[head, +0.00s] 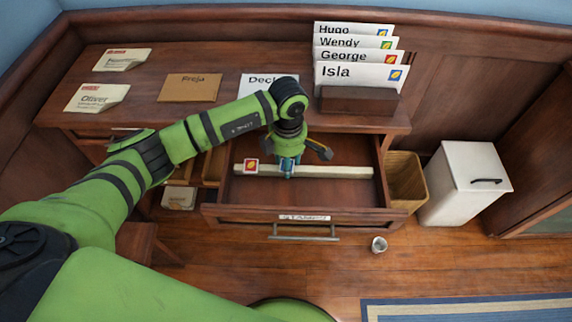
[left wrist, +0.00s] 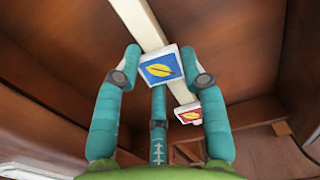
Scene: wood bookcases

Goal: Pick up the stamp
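A blue stamp with a yellow leaf (left wrist: 160,69) sits on a pale strip (left wrist: 142,22) in the left wrist view. A red stamp with a leaf (left wrist: 190,113) sits farther along it. The head view also shows the red stamp (head: 251,166) and the strip (head: 345,171) across the open drawer (head: 330,192); there the blue stamp is hidden by my gripper. My left gripper (head: 288,168) reaches down into the drawer. In the left wrist view its teal fingers (left wrist: 162,62) are spread around the blue stamp, close to its side edges. My right gripper is not in view.
A holder (head: 358,99) with several named envelopes stands on the desk's right. More envelopes, one a brown Freja envelope (head: 189,88), lie on the desk top. A wicker basket (head: 405,178), a white bin (head: 462,188) and a small cup (head: 379,244) stand on the floor.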

